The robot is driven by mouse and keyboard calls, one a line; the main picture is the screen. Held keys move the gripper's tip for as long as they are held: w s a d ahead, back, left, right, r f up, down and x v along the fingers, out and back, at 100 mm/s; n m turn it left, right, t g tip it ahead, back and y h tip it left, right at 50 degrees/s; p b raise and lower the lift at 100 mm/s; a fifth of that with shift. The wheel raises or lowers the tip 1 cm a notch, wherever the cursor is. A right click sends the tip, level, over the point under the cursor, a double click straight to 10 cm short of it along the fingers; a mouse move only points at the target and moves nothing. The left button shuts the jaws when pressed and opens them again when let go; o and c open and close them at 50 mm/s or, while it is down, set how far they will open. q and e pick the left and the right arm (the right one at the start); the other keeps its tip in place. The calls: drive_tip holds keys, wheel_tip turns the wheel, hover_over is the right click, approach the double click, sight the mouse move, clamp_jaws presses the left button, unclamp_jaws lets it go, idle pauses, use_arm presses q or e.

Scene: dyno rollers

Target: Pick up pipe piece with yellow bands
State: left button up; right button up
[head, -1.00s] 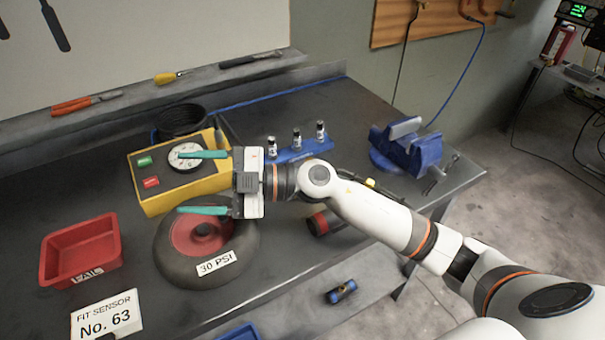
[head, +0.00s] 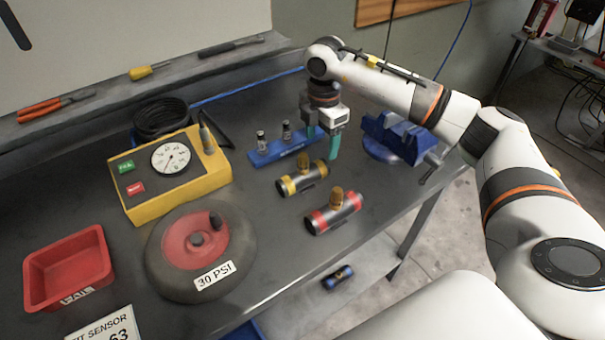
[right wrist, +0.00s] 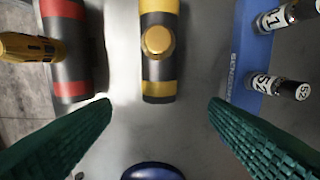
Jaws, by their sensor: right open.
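The pipe piece with yellow bands (head: 301,178) lies on the table, a dark cylinder with a brass fitting on top. In the right wrist view the yellow-banded pipe (right wrist: 158,68) lies upright in the picture, between and beyond the fingers. My right gripper (head: 321,146) is open with teal fingers pointing down, above the table just behind and right of the pipe, not touching it. A similar pipe with red bands (head: 334,212) lies in front of it; it also shows in the right wrist view (right wrist: 70,50). My left gripper is not in view.
A blue sensor rack (head: 268,153) with small vials stands behind the pipe. A blue vise (head: 393,138) is close right of my gripper. A yellow gauge box (head: 175,178), a wheel (head: 165,265) and a red tray (head: 92,262) are left.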

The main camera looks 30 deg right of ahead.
sight(320, 162)
wheel_tip(320, 162, down, 3)
drive_tip(key=shift+r, duration=0.1)
wheel_tip(320, 162, down, 4)
drive_tip(key=shift+s+f+p, duration=0.1)
drive_tip(key=shift+f+p, duration=0.05)
drive_tip(key=shift+p, duration=1.05)
drive_tip(key=shift+f, duration=0.5)
drive_tip(key=shift+r, duration=0.1)
clamp_jaws()
